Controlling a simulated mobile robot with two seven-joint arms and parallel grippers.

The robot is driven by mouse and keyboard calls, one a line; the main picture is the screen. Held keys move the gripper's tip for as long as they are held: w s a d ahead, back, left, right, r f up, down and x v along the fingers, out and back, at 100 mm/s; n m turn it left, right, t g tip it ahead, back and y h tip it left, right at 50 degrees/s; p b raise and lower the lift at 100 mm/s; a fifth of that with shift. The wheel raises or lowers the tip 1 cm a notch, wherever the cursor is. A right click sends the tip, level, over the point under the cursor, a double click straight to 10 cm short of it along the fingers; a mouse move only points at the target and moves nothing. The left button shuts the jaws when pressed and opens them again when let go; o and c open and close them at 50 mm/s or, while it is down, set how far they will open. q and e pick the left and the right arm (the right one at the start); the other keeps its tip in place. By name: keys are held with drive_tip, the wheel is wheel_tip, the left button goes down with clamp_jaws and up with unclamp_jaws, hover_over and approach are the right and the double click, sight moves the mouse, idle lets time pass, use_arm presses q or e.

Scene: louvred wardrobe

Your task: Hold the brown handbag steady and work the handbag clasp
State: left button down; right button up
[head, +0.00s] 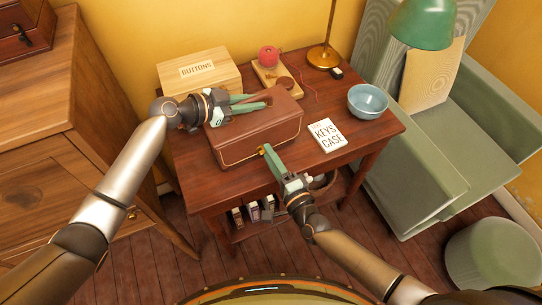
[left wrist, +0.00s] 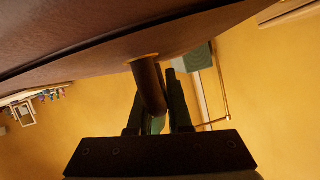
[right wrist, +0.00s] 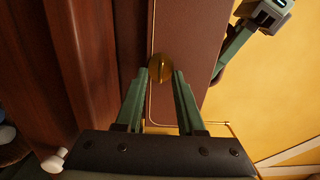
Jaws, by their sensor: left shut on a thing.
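The brown handbag (head: 272,124) stands on the wooden table, with its top facing up in the head view. My left gripper (head: 267,99) reaches over the bag from the left. In the left wrist view its fingers are shut on the bag's brown handle (left wrist: 149,88), just off the bag's surface (left wrist: 90,45). My right gripper (head: 265,150) is at the bag's front, by the gold clasp (right wrist: 160,69). In the right wrist view its fingers are open, with the clasp between their tips; I cannot tell whether they touch it. The bag looks upright.
A wooden buttons box (head: 198,71) stands behind the bag. A white keys case card (head: 327,135) and a blue bowl (head: 368,101) are to the right. The table's (head: 340,168) front edge is close.

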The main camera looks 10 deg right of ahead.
drive_tip(key=v, duration=1.2)
